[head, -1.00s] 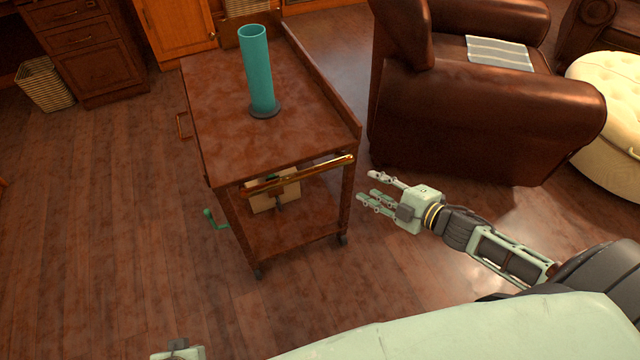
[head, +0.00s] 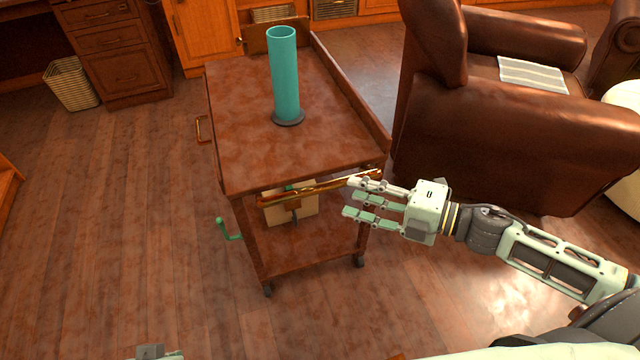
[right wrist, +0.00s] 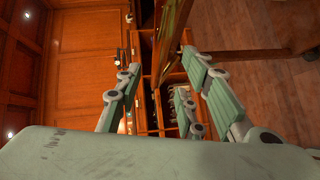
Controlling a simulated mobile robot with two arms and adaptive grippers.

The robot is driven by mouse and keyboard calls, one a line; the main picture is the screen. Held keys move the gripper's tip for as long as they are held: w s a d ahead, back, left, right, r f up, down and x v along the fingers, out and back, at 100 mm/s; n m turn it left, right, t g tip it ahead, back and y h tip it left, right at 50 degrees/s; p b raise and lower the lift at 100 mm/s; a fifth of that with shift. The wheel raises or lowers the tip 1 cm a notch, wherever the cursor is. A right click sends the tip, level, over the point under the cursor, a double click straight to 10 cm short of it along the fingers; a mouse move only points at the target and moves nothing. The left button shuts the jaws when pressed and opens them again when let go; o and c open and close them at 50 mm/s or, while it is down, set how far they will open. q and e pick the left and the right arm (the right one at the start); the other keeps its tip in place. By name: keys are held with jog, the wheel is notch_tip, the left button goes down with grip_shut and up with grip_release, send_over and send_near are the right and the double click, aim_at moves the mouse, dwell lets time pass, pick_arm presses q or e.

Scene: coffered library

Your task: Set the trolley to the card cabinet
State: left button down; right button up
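The brown wooden trolley (head: 240,165) stands upright on the floor in the middle of the head view. Its brass push handle (head: 320,187) faces me. A teal cylinder (head: 285,80) stands on its top. My right gripper (head: 357,200) is open, its fingers at the right end of the handle; I cannot tell whether they touch it. In the right wrist view the fingers (right wrist: 160,95) are spread, with a dark wooden edge between them. Only a small part of what seems my left gripper (head: 155,353) shows at the bottom edge. I cannot tell which cabinet is the card cabinet.
A brown leather armchair (head: 490,145) stands close to the trolley's right. A wooden drawer unit (head: 115,50) and a wicker basket (head: 71,84) are at the back left. A green crank (head: 229,230) sticks out at the trolley's left. Floor to the left is clear.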

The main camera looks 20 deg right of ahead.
aim_at(334, 188)
jog(key=shift+w+a, duration=0.3)
jog(key=shift+a, duration=0.15)
jog(key=shift+x, duration=3.35)
grip_shut()
